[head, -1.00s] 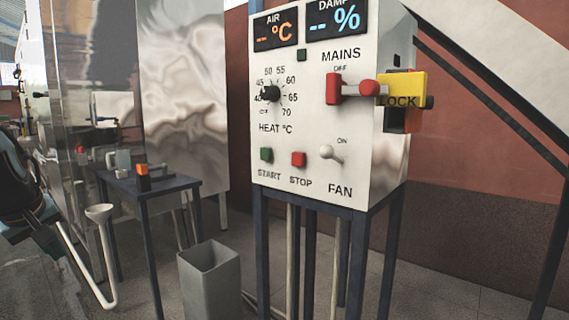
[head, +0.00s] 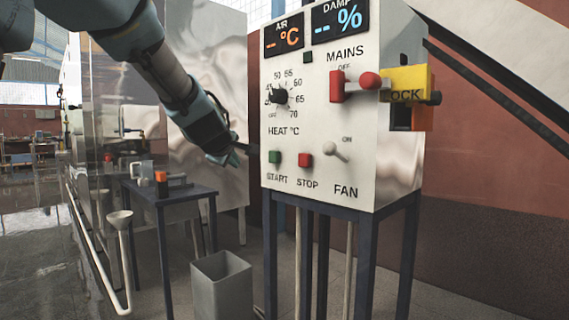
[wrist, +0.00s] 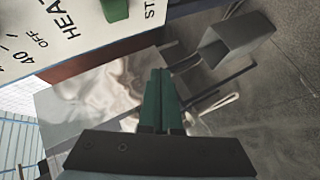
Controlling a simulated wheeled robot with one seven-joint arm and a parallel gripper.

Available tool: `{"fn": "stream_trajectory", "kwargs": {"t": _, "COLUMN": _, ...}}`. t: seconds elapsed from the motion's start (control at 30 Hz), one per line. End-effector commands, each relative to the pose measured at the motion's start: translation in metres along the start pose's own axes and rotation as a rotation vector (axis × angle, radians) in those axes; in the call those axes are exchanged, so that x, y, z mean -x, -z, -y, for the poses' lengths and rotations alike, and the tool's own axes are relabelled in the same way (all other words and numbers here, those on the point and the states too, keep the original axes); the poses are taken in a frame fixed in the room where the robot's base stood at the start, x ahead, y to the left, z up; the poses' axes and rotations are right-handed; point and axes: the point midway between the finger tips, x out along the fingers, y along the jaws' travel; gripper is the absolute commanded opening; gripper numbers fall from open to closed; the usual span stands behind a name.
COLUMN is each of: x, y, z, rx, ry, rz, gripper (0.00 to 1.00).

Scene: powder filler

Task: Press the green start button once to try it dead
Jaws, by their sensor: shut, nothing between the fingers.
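The green start button (head: 275,157) sits at the lower left of the white control panel (head: 318,185), above the word START. In the wrist view the start button (wrist: 114,9) shows at the top edge, cut off by the frame. My gripper (head: 240,155) is to the left of the panel in the head view, close to the start button but apart from it. In the wrist view my gripper (wrist: 160,75) has its two green fingers together, with nothing between them.
The red stop button (head: 305,160) is right of start, then the fan switch (head: 336,150). The heat knob (head: 279,96) is above. The red mains handle (head: 337,86) has a yellow lock tag (head: 408,79) beside it. A grey bin (head: 222,285) and small table (head: 170,193) stand below left.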

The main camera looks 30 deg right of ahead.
Motion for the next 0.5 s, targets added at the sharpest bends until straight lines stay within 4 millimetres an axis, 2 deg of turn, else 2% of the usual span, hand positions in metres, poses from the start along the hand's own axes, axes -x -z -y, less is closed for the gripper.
{"fn": "stream_trajectory", "kwargs": {"t": 0.5, "x": -0.0019, "y": -0.0041, "z": -0.0069, "rx": 0.014, "ry": -0.012, "rz": 0.0, "gripper": 0.0}}
